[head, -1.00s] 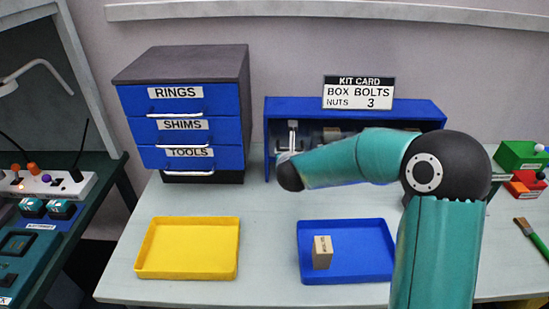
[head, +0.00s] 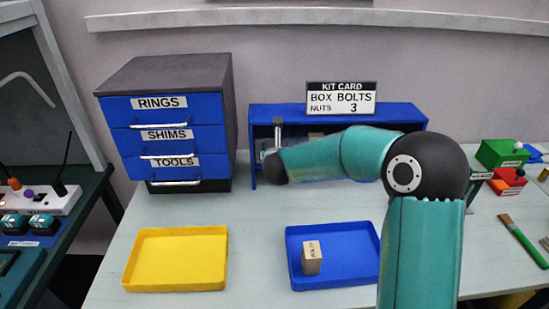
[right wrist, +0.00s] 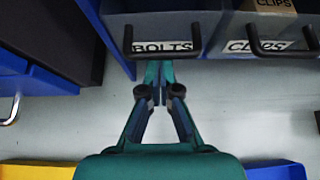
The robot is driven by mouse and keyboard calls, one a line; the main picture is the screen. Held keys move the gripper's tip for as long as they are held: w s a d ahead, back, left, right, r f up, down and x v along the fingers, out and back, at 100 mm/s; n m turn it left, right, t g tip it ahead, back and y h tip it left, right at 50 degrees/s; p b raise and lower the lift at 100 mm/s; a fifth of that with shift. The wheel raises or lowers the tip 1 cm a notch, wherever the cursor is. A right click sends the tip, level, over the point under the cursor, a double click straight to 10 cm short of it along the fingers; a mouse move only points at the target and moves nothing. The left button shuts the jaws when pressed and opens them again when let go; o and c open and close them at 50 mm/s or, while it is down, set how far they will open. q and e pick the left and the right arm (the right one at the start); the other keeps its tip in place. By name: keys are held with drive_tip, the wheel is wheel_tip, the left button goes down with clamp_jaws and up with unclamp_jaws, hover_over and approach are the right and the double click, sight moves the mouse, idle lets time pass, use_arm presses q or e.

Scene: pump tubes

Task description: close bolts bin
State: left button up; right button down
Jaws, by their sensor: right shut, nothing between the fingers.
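The bolts bin shows in the right wrist view as a grey front with a BOLTS label (right wrist: 163,47) and a black handle. How far it stands out cannot be told. In the head view it is mostly hidden behind my right wrist, in the left part of the blue shelf (head: 400,114). My right gripper (right wrist: 158,82) is shut and empty, its tips just below the bolts handle in the picture; contact cannot be told. In the head view its fingers are hidden by my wrist. My left gripper is not in view.
A clips bin (right wrist: 262,46) sits right of the bolts bin. A blue drawer unit (head: 170,145) stands left of the shelf, close to my wrist. In front lie a yellow tray (head: 176,259) and a blue tray (head: 350,262) holding a small box (head: 311,257). Bare table lies between.

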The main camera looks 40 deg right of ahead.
drive_tip(key=shift+w+d+r, duration=0.1)
drive_tip(key=shift+d+r, duration=0.15)
drive_tip(key=shift+r, duration=0.3)
wheel_tip(320, 180, down, 5)
drive_tip(key=s+a+b, duration=0.2)
drive_tip(key=b, duration=0.3)
drive_tip(key=s+a+r+p, duration=0.1)
drive_tip(key=s+a+r, duration=0.2)
drive_tip(key=s+r, duration=0.2)
wheel_tip(320, 180, up, 3)
drive_tip(key=shift+a+r, duration=0.2)
